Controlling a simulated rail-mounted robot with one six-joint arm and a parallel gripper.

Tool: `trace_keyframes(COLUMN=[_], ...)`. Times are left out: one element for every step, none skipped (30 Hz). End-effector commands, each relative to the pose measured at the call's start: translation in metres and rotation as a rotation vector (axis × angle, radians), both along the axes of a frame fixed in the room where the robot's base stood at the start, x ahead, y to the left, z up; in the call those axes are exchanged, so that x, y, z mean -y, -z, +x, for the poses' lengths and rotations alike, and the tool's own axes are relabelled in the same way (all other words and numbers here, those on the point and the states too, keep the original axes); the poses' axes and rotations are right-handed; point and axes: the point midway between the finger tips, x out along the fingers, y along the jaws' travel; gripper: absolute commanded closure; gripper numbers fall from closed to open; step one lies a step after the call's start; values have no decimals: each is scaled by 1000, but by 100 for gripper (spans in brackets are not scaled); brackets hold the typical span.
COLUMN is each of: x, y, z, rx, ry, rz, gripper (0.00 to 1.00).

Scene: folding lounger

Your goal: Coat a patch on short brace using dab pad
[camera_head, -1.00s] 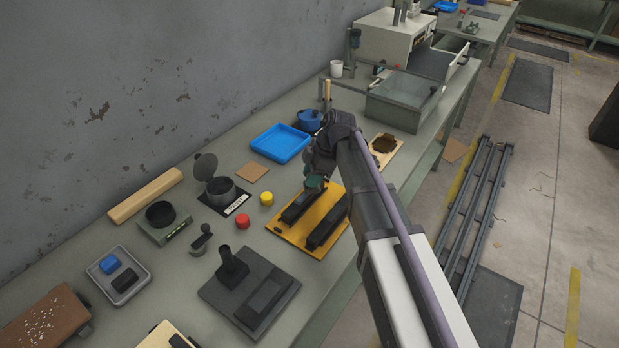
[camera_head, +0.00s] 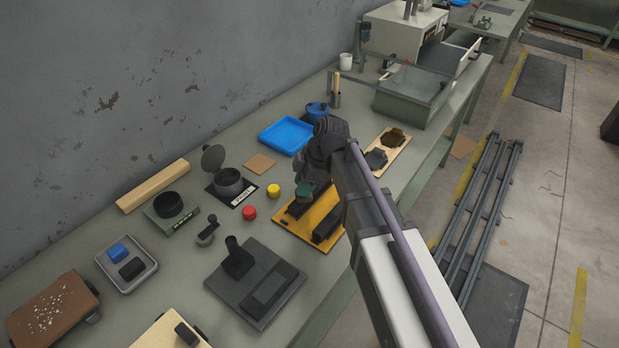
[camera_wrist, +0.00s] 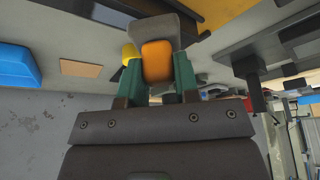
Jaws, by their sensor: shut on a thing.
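My gripper (camera_head: 304,190) is above the left side of the yellow board (camera_head: 284,227). In the wrist view its green fingers (camera_wrist: 157,80) are shut on the orange handle of a dab pad (camera_wrist: 157,60), whose grey head (camera_wrist: 150,28) points away from the wrist. In the head view the gripper hides the pad. Two dark bars lie on the board. The left one, apparently the short brace (camera_head: 295,209), is partly hidden under my gripper; the longer one (camera_head: 328,229) lies to its right. I cannot tell whether the pad touches the brace.
Red (camera_head: 249,213) and yellow (camera_head: 274,191) pots stand left of the board. An open round tin (camera_head: 229,183), a blue tray (camera_head: 286,135) and a dark plate with a post (camera_head: 256,283) are nearby. A wooden fixture board (camera_head: 391,146) lies behind my arm.

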Motion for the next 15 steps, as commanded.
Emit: trace_keyframes(x=[-3, -3, -4, -4, -4, -4, -4, -4, -4, -4, -4, -4, -4, -4, -4], y=[1, 1, 1, 1, 1, 1, 1, 1, 1, 0, -1, -5, -8, -13, -19], z=[-5, -6, -6, -6, -6, -6, -6, -6, -6, -6, -6, -6, -6, -6, -5], rx=[-1, -1, -1, -1, -1, -1, -1, -1, -1, -1, -1, -1, -1, -1, -1], ry=[-3, -3, -2, -2, -2, -2, -2, -2, -2, -2, -2, -2, -2, -2, -2], rz=[0, 0, 0, 0, 0, 0, 0, 0, 0, 0, 0, 0, 0, 0, 0], gripper=[90, 90, 90, 90, 90, 90, 90, 90, 90, 90, 90, 90, 90, 90, 90])
